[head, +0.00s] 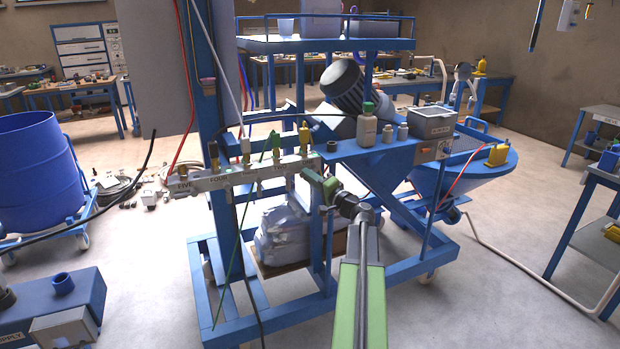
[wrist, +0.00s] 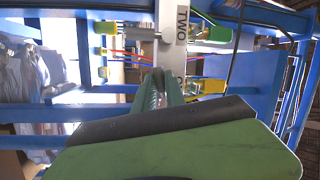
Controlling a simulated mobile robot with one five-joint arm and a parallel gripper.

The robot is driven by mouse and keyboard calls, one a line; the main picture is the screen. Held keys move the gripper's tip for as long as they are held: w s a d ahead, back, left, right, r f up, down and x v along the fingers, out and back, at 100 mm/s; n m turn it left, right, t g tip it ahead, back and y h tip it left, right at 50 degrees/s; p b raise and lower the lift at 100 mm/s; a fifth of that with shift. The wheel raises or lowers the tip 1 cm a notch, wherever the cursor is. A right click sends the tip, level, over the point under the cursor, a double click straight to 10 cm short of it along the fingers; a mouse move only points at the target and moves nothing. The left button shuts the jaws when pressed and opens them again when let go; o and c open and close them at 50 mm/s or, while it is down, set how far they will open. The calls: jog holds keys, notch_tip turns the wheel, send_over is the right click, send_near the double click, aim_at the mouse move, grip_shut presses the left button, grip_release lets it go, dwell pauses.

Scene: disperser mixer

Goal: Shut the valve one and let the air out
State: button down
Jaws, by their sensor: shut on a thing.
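The pale manifold (head: 235,177) runs across the blue mixer frame, with labels such as FIVE and FOUR on its face. Several fittings stand along its top, including a green one (head: 276,143) and a yellow one (head: 304,136). My gripper (head: 318,182) is at the manifold's right end, just below it, shut on a small part there. This fits the valve one handle, but the jaws hide it. In the wrist view, my gripper's green jaws (wrist: 160,100) are beside the manifold (wrist: 170,55), close to its label TWO. A yellow fitting (wrist: 208,86) shows at their right.
The blue shelf (head: 375,148) right of the manifold carries a bottle (head: 367,128) and a grey box (head: 432,122). A wrapped bundle (head: 282,232) sits low inside the frame. A thin green line and cables hang at left.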

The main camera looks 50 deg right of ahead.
jog(key=m, duration=0.1)
jog(key=r+m+h, duration=0.1)
jog(key=m, duration=0.1)
jog(key=shift+a+m+t+b, duration=0.1)
jog(key=shift+m+t+b, duration=0.2)
jog(key=shift+t+b, duration=0.1)
jog(key=c, duration=1.4)
grip_release()
jog(key=b+v, duration=0.3)
jog(key=v, duration=1.4)
jog(key=shift+s+f, duration=0.1)
jog(key=shift+s, duration=0.15)
